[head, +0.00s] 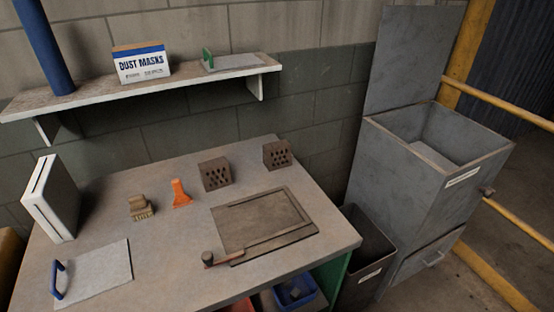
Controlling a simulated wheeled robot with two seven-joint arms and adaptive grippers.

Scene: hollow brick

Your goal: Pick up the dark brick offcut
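Two hollow brick offcuts with rows of holes stand on the workbench. One brick offcut (215,175) is near the bench's middle, behind the wooden board. The other brick offcut (277,154) is further back and to the right, near the bench's back right edge. Both look dark brown, and I cannot clearly tell which is darker. They stand apart from each other, with nothing on them. Neither of my grippers is in view.
The workbench (165,255) also holds a wooden board (262,222), an orange tool (180,193), a brush (140,207), a blue-handled plate (92,273) and a white case (50,198). A shelf (120,94) overhangs the back. Grey bins (425,180) stand right.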

